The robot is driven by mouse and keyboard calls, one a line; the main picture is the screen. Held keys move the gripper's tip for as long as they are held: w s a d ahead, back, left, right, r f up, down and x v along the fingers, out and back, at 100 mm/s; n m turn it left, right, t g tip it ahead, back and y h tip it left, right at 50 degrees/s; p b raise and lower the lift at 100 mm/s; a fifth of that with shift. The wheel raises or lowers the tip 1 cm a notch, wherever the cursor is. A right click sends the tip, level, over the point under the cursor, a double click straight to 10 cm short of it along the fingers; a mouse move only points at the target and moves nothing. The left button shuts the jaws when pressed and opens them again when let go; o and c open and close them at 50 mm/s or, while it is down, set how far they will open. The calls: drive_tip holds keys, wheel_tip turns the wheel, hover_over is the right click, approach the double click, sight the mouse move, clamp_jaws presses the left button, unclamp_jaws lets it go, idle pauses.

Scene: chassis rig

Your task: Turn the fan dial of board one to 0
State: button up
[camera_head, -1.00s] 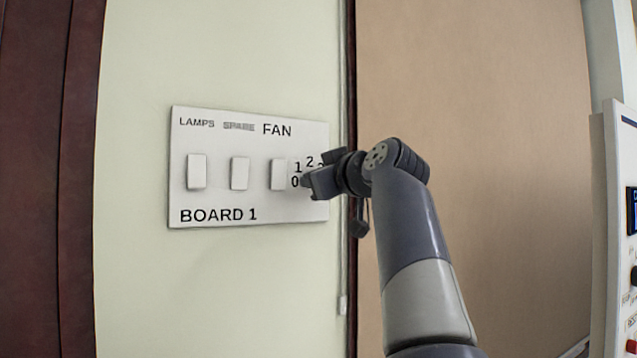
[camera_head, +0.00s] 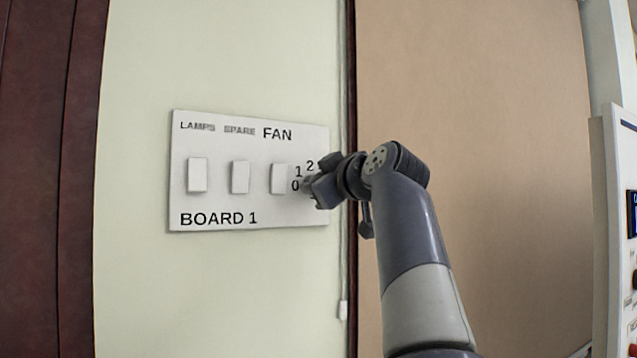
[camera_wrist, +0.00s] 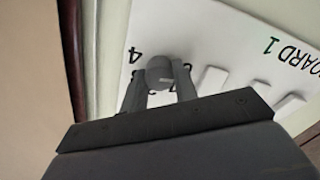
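Board one (camera_head: 215,203) is a white wall panel marked BOARD 1, with LAMPS, SPARE and FAN labels. The fan dial (camera_wrist: 159,72) is a small grey round knob with a pale mark, at the board's right side. In the head view my gripper (camera_head: 310,188) covers the dial and part of its number ring; 0, 1 and 2 show beside it. In the wrist view my gripper (camera_wrist: 159,80) has one finger on each side of the dial, seemingly touching it. A 4 shows clear of the fingers there. I cannot read where the dial's mark points.
Three white rocker switches, lamps (camera_head: 197,175), spare (camera_head: 240,177) and fan (camera_head: 278,179), sit left of the dial, the last close to my gripper. A cord (camera_head: 343,260) hangs right of the board. Another panel (camera_head: 622,150) stands at the far right.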

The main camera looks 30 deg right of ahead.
drive_tip(key=o, duration=0.4)
drive_tip(key=shift+o, duration=0.2)
drive_tip(key=s+b, duration=0.2)
drive_tip(key=s, duration=0.8)
drive_tip(key=shift+s+d+b, duration=0.2)
drive_tip(key=shift+s+b, duration=0.2)
drive_tip(key=w+p, duration=0.3)
drive_tip(key=w, duration=0.7)
drive_tip(key=shift+w+a, duration=0.2)
drive_tip(key=shift+w, duration=0.2)
